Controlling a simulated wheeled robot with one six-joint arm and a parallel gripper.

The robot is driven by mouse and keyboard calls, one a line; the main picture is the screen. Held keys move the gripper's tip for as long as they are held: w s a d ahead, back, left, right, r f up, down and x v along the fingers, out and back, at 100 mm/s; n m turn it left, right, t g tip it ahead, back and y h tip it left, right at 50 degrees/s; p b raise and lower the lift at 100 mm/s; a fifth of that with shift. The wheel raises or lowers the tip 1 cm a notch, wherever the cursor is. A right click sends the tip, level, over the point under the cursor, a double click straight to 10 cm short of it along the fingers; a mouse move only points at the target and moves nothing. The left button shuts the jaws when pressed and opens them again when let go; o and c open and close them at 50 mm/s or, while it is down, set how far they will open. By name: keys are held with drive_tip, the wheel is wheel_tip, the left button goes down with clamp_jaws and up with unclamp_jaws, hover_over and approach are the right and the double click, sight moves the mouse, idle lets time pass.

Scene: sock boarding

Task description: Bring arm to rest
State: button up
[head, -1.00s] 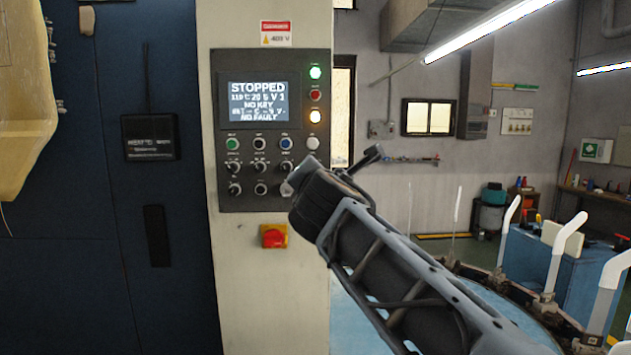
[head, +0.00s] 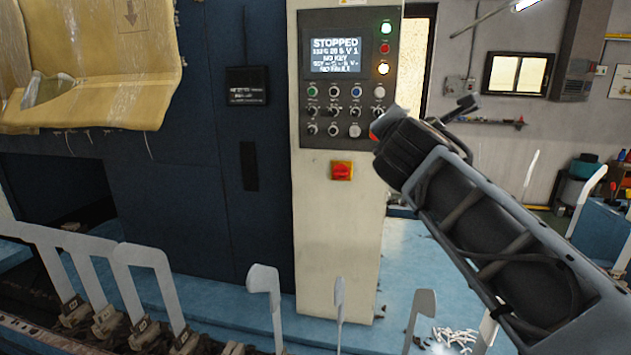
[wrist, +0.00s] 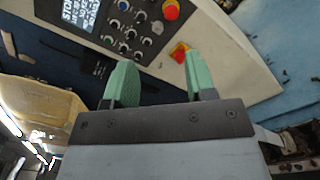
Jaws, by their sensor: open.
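My gripper (wrist: 161,82) shows in the wrist view with its two green fingers spread wide apart and nothing between them. It points toward the machine's control panel (wrist: 120,22), which lies beyond the fingers at the top of that view. In the head view my arm reaches up from the lower right, and its upper end stands in front of the right edge of the control panel (head: 348,75). The gripper's fingers cannot be made out in the head view. The panel's screen (head: 336,56) reads STOPPED, NO KEY, NO FAULT.
A red and yellow switch (head: 342,170) sits below the panel. Several upright white sock boards (head: 145,258) line the machine's front edge. White scraps (head: 455,337) lie on the blue surface at the lower right.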

drive_tip(key=s+f+m+g+y, duration=0.15)
drive_tip(key=f+m+g, duration=0.25)
drive_tip(key=f+m, duration=0.5)
drive_tip(key=s+f+m+g, duration=0.35)
drive_tip(key=f+m, duration=0.25)
drive_tip(key=f, duration=0.6)
drive_tip(key=s+f+m+g+y, duration=0.1)
drive_tip(key=s+f+m+g, duration=0.2)
drive_tip(key=s+f, duration=0.4)
drive_tip(key=s+d+f+m+g+y, duration=0.1)
drive_tip(key=s+f+m+g, duration=0.2)
drive_tip(key=s+f+m, duration=0.3)
wheel_tip(320, 180, down, 6)
drive_tip(key=shift+s+d+r+m, duration=0.1)
drive_tip(key=shift+s+d+m, duration=0.2)
drive_tip(key=shift+s, duration=0.05)
drive_tip(key=shift+g+y, duration=0.25)
